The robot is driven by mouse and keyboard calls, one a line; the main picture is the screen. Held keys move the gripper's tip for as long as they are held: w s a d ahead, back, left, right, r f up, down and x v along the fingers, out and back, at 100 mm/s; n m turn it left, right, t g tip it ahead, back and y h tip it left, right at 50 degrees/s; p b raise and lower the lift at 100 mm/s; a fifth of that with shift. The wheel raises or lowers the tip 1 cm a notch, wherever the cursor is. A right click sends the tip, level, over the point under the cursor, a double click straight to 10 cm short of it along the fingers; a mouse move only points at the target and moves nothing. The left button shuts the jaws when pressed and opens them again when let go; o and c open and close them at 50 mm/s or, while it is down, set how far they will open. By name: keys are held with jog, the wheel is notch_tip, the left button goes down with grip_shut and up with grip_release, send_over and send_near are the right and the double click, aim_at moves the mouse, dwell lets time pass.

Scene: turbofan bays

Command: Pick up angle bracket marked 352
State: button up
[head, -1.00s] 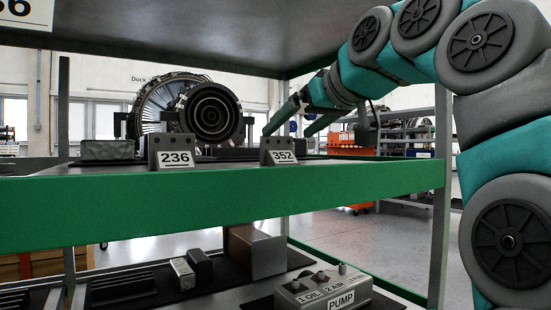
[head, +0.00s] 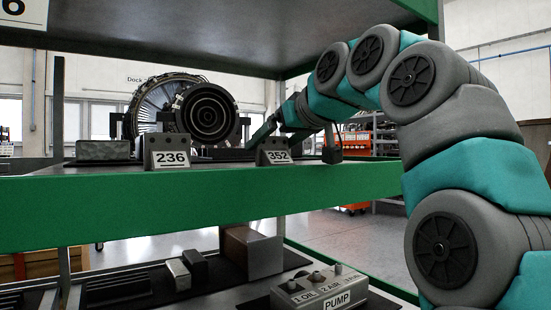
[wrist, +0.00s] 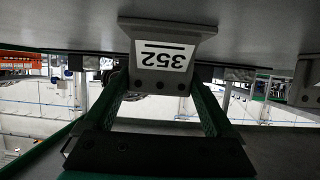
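The angle bracket marked 352 (head: 276,155) stands upright on the shelf near its front edge. In the wrist view the bracket (wrist: 162,60) appears upside down, with its label facing the camera. My gripper (wrist: 158,85) is open, with one green finger on each side of the bracket's narrower end. I cannot tell whether the fingers touch it. In the head view my gripper (head: 262,136) is just above and behind the bracket, coming in from the right.
A similar bracket marked 236 (head: 171,154) stands to the left on the same shelf, with a grey block (head: 103,150) beyond it. The green shelf edge (head: 200,202) runs along the front. An upper shelf (head: 210,30) hangs above. A pump box (head: 318,290) sits below.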

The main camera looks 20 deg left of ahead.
jog(key=c, duration=0.8)
jog(key=shift+r, duration=0.15)
jog(key=shift+w+r+p, duration=0.1)
jog(key=shift+r+p, duration=0.35)
jog(key=shift+r, duration=0.1)
